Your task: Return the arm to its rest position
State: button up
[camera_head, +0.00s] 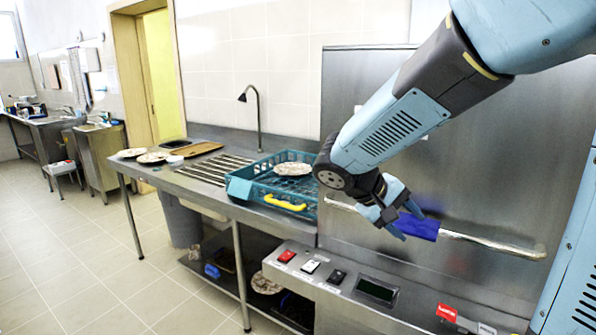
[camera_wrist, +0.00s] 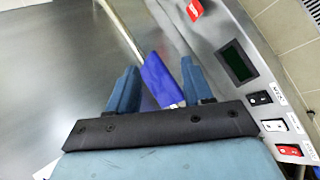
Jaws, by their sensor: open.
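My gripper (camera_head: 411,226) is open at the end of my bent blue arm, right of centre in the head view. It is in front of the steel machine (camera_head: 360,85). A blue grip (camera_head: 424,229) on the machine's long metal bar (camera_head: 495,243) is close to the fingertips. In the wrist view, the fingers of my gripper (camera_wrist: 158,66) are spread apart. The blue grip (camera_wrist: 160,80) shows in the gap between them. I cannot tell whether the fingers touch it. Nothing is clamped between the fingers.
A teal rack (camera_head: 240,188) with a plate (camera_head: 293,169) stands on the steel counter left of my arm. Plates and a brown tray (camera_head: 197,149) lie farther left. A control panel with a red switch (camera_head: 287,256) is below my gripper.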

jog(key=s+d+r+m+t+y, duration=0.1)
jog(key=s+r+m+t+y, duration=0.2)
jog(key=s+r+y, duration=0.3)
jog(key=s+t+y, duration=0.1)
jog(key=s+y, duration=0.2)
jog(key=s, duration=0.4)
jog(key=shift+r, duration=0.1)
dwell(0.7)
